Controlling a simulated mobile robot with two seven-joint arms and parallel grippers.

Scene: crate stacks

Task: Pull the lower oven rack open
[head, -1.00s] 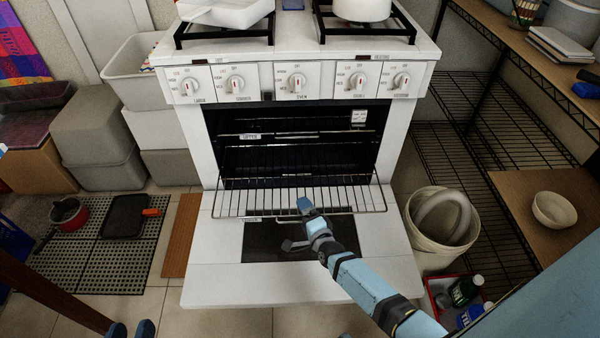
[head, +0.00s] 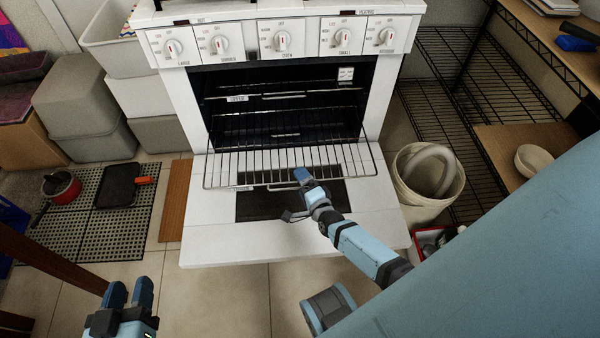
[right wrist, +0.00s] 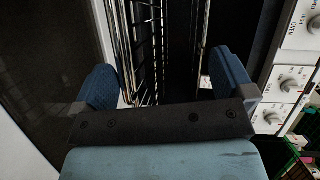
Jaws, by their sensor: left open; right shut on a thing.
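The lower oven rack (head: 255,168) is a wire grid sticking out of the open oven (head: 285,110) above the lowered white door (head: 290,245). In the right wrist view the blue fingers (right wrist: 165,82) sit on either side of rack wires (right wrist: 150,40); the exact contact is hard to see. The upper rack, with a small tag (head: 237,98), stays inside the oven. My left gripper (head: 130,292) is open and empty at the lower left, above the floor.
A white bucket (head: 405,205) stands right of the door, with a wire shelf (head: 460,110) behind. A red pot (head: 62,187) and a dark pan (head: 122,186) lie on a mat at left. Grey bins (head: 75,100) stand left of the stove. Floor before the door is clear.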

